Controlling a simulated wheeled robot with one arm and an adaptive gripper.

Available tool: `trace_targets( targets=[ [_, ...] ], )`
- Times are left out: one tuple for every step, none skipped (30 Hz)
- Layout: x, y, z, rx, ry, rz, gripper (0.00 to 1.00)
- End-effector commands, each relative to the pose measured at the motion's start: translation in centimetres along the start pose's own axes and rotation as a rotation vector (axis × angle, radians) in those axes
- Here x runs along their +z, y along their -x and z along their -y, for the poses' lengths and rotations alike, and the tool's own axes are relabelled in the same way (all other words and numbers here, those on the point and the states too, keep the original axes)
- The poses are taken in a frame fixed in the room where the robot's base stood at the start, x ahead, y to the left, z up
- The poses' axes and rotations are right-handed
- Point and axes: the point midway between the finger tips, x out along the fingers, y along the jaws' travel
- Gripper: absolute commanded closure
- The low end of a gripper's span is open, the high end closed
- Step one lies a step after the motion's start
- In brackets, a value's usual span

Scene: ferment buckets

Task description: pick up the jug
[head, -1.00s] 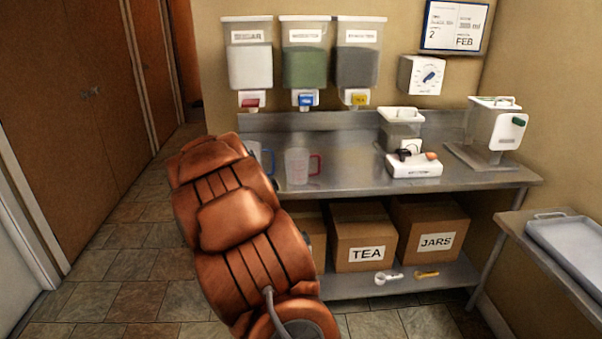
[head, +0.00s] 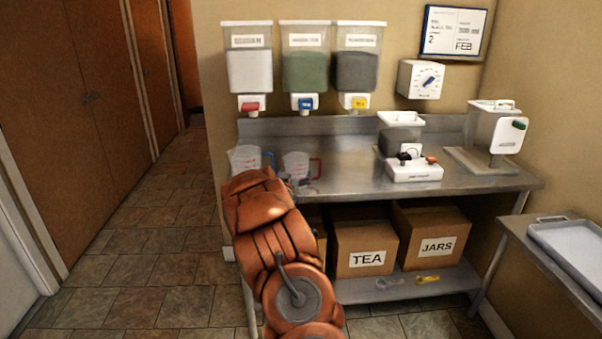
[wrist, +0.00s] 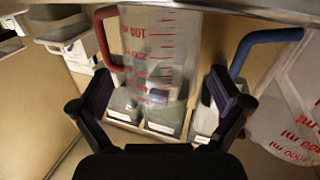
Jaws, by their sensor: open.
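A clear measuring jug with a red handle (head: 295,163) stands on the steel counter, its lower part partly hidden by my arm. In the wrist view this jug (wrist: 162,48) shows red markings and lies ahead, between my gripper's fingers. A second clear jug with a blue handle (head: 243,158) stands to its left; in the wrist view it (wrist: 290,110) is at the right edge, outside the right finger. My gripper (wrist: 161,90) is open and empty. In the head view it is mostly hidden behind my arm. I cannot tell whether a finger touches the red-handled jug.
The steel counter (head: 345,184) is clear just right of the jugs. A white scale (head: 414,171) holding small items stands farther right. Three wall dispensers (head: 304,70) hang above. Boxes (head: 364,247) sit on the lower shelf. A side table with a tray (head: 575,250) is at right.

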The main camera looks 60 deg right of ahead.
Motion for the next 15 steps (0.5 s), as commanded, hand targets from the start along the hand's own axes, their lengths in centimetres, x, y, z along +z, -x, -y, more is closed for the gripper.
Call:
trace_targets(
  targets=[
    [0.0, -0.2, 0.0, 0.000, 0.000, 0.000, 0.00],
    [0.0, -0.4, 0.0, -0.001, 0.000, 0.000, 0.00],
    [0.0, -0.6, 0.0, -0.001, 0.000, 0.000, 0.00],
    [0.0, -0.8, 0.0, -0.001, -0.001, 0.000, 0.00],
    [0.0, -1.1, 0.0, -0.001, -0.001, 0.000, 0.00],
    [0.1, -1.5, -0.1, -0.001, -0.001, 0.001, 0.00],
    [0.1, -1.8, -0.1, -0.001, -0.001, 0.001, 0.00],
    [0.2, -2.1, -0.2, 0.000, -0.001, 0.002, 0.00],
    [0.3, -2.5, -0.3, 0.001, -0.001, 0.003, 0.00],
    [0.3, -2.8, -0.2, 0.000, -0.001, 0.003, 0.00],
    [0.3, -3.1, -0.2, -0.001, -0.002, 0.002, 0.00],
    [0.4, -3.5, -0.2, -0.001, -0.003, 0.002, 0.00],
    [0.4, -3.8, -0.1, -0.001, -0.003, 0.002, 0.00],
    [0.5, -4.0, -0.1, -0.002, -0.001, 0.003, 0.00],
    [0.5, -4.3, -0.1, -0.002, 0.000, 0.003, 0.00]
  ],
)
